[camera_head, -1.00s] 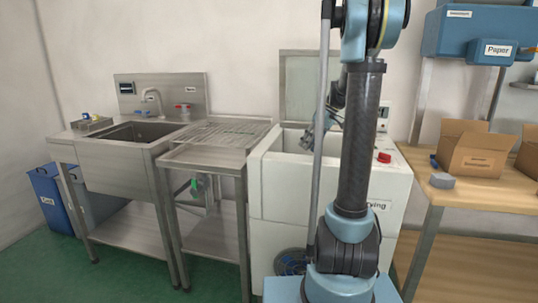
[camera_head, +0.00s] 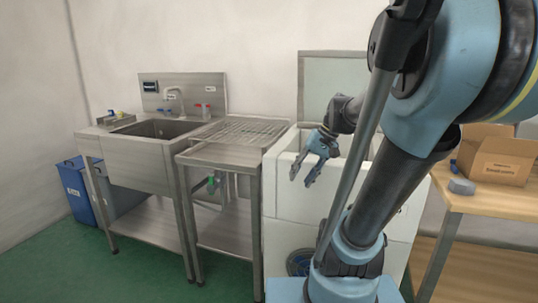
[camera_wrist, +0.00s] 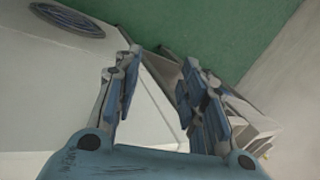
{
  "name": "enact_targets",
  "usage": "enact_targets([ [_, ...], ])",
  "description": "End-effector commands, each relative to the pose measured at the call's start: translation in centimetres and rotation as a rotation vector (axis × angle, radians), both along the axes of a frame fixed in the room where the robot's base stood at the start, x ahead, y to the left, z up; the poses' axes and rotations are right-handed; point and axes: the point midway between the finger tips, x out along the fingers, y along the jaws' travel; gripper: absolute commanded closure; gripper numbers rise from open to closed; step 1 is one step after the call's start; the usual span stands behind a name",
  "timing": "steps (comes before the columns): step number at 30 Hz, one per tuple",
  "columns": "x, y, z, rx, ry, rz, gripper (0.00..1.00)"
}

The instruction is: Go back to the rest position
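My gripper (camera_head: 303,178) is at the front left of the white drying unit (camera_head: 283,219), pointing down and to the left. Its fingers are spread with a gap between them. In the wrist view, my gripper (camera_wrist: 158,88) is open and nothing is held between the fingers. My arm covers much of the drying unit in the head view.
A steel sink (camera_head: 157,128) and a slatted steel drainer table (camera_head: 215,157) stand to the left. A blue bin (camera_head: 77,188) is at the far left. A wooden table (camera_head: 497,197) with a cardboard box (camera_head: 490,163) and a grey object (camera_head: 461,187) is at right. Green floor in front is clear.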

Motion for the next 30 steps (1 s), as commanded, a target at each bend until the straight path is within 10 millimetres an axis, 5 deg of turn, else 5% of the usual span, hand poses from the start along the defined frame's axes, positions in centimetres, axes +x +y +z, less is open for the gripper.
enact_targets([
  [6,-4.4,-2.5,-4.5,-0.171,-0.043,-0.016,0.62],
  [15,-8.4,-6.4,-9.8,-0.386,-0.123,-0.02,0.62],
  [30,-9.5,-8.0,-11.7,-0.468,-0.16,-0.015,0.62],
])
